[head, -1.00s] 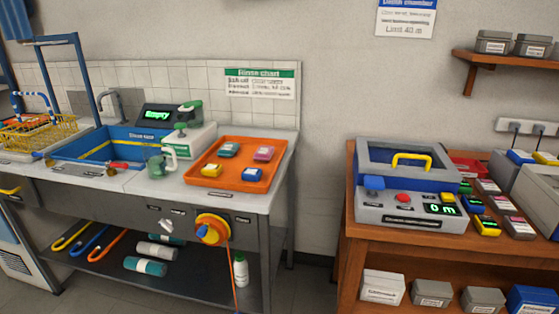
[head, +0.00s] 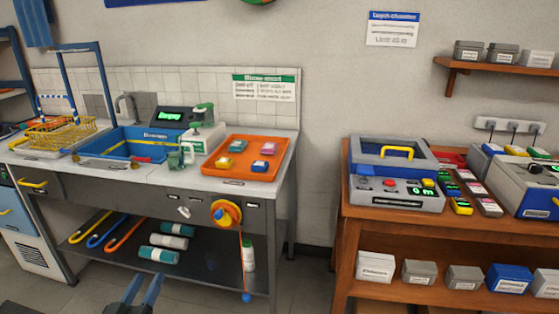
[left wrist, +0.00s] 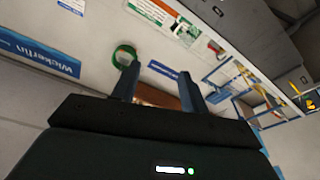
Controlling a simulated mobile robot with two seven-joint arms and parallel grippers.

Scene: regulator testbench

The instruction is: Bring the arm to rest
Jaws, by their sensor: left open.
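My left gripper (head: 143,290) shows at the bottom edge of the head view, in front of the sink bench. Its two blue-grey fingers are apart with nothing between them. In the left wrist view the same open fingers (left wrist: 159,88) point toward the wall, and no object is between them. My right gripper is in neither view.
The sink bench (head: 110,175) stands at the left, with a blue sink (head: 125,145) and an orange tray (head: 225,178) holding several small blocks. A wooden table (head: 343,217) with a grey-blue chamber (head: 400,192) stands at the right. Bare floor (head: 315,275) shows between them.

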